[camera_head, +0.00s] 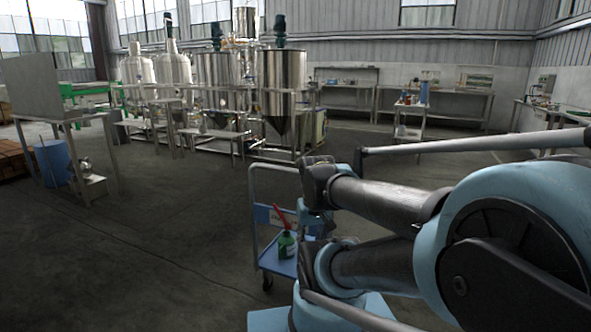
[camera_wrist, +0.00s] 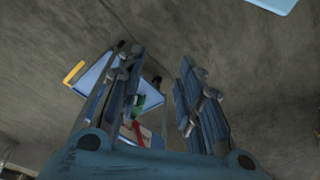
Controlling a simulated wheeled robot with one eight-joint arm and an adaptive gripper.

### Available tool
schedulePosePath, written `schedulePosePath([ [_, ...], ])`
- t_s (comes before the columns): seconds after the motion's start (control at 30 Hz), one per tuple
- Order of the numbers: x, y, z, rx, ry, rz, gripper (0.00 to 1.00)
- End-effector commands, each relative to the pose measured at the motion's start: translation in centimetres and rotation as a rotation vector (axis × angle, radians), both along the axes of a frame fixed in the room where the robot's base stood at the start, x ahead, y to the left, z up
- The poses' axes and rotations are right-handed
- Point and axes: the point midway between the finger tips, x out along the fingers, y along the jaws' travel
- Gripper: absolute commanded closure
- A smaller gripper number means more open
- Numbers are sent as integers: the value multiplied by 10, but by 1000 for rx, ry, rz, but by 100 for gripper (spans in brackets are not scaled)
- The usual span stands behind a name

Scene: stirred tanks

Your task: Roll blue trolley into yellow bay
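The blue trolley (camera_head: 272,261) stands on the floor in front of me, with a grey hoop handle and a blue deck. A green bottle (camera_head: 287,245) and a red item (camera_head: 281,217) are on it. In the wrist view the trolley's deck (camera_wrist: 96,74) shows behind the left finger. My gripper (camera_wrist: 161,57) is open, its two fingers well apart over the trolley side, with no object visibly clamped. My arm hides the trolley's right part in the head view. A short yellow strip (camera_wrist: 75,73) lies by the deck's edge; I cannot tell whether it belongs to the bay.
Steel tanks (camera_head: 282,85) on frames stand at the back. A bench (camera_head: 75,115) with a blue drum (camera_head: 52,162) is at left. A small cart (camera_head: 410,120) and workbenches line the back right. The floor left of the trolley is clear.

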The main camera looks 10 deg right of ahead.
Motion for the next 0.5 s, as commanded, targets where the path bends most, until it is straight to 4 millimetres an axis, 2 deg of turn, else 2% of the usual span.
schedulePosePath([
  [0.03,0,0,0,0,0,0,67],
  [0.1,0,0,0,0,0,1,60],
  [0.17,-6,0,7,-2,-11,5,60],
  [0.23,-2,0,14,-6,-11,18,60],
  [0.37,19,-4,40,-23,-7,70,60],
  [0.5,54,-7,79,-51,-2,159,60],
])
